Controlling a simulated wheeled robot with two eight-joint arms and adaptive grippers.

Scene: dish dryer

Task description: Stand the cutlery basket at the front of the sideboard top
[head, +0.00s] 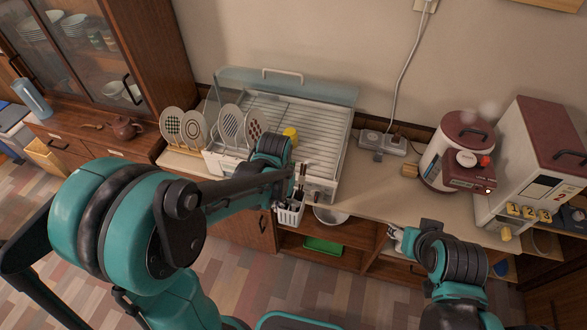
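My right gripper (397,238) is apart from the basket, in front of the sideboard edge further right. Its finger gap is not clear.
The dish dryer (335,125) stands open behind the basket, with several plates (230,123) and a yellow cup (290,134). A rice cooker (450,155) and a power strip (383,142) are to the right. A bowl (330,216) is on the shelf below.

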